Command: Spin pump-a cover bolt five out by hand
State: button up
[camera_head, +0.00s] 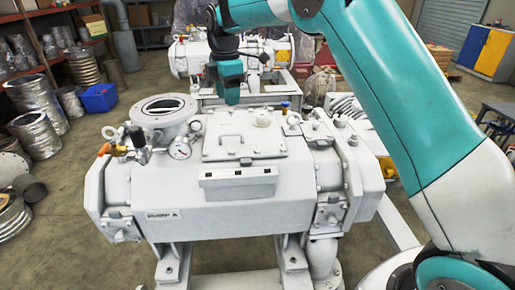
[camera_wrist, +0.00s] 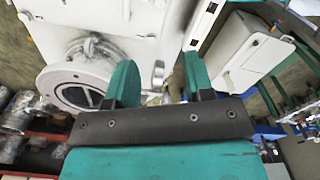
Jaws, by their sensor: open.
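Pump-a (camera_head: 190,205), a big white housing with a "PUMP A" label, fills the middle of the head view. Its square cover (camera_head: 225,150) with a handle lies on top. The cover bolts are too small to tell apart, so I cannot pick out bolt five. My gripper (camera_head: 232,103) points down at the cover's far edge. In the wrist view its two teal fingers stand apart, and my gripper (camera_wrist: 160,75) holds nothing visible. A small pale rounded piece (camera_wrist: 158,73) shows between the fingers; I cannot tell if it is a bolt.
Another white pump (camera_head: 185,58) is behind. A blue bin (camera_head: 99,98) and metal ducts (camera_head: 38,130) are on the left floor.

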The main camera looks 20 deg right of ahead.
jog(key=d+m, duration=0.1)
jog(key=m, duration=0.4)
jog(key=n+p, duration=0.3)
jog(key=n, duration=3)
send_over(258, 150)
notch_tip(258, 150, down, 17)
jog(key=p, duration=0.3)
jog(key=shift+w+f, duration=0.1)
jog(key=shift+f, duration=0.05)
